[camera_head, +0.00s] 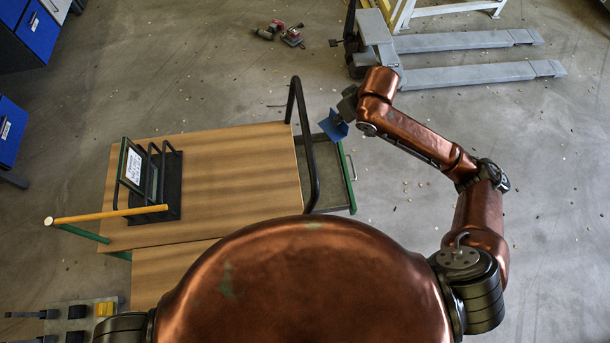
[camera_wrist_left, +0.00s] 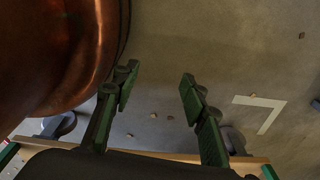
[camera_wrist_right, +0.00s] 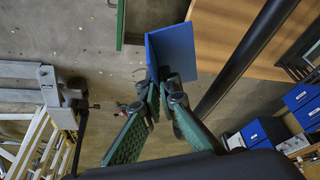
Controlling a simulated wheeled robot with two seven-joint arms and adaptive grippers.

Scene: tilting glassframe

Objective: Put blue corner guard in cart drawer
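The blue corner guard (camera_head: 334,126) is an L-shaped piece in my right gripper (camera_head: 342,111). In the right wrist view the fingertips (camera_wrist_right: 163,82) are closed on the lower edge of the guard (camera_wrist_right: 171,48). The cart drawer (camera_head: 328,170) is pulled out at the right side of the wooden-topped cart (camera_head: 225,165); no object shows in its visible part. In the head view the guard overlaps the drawer's far end; its height above it is unclear. My left gripper (camera_wrist_left: 158,86) is open and empty over the floor, hidden in the head view.
A black cart handle (camera_head: 303,140) rises between the tabletop and the drawer, close to the guard. A black rack with a framed panel (camera_head: 135,166) stands on the cart. A pallet jack (camera_head: 460,55) is at the back right.

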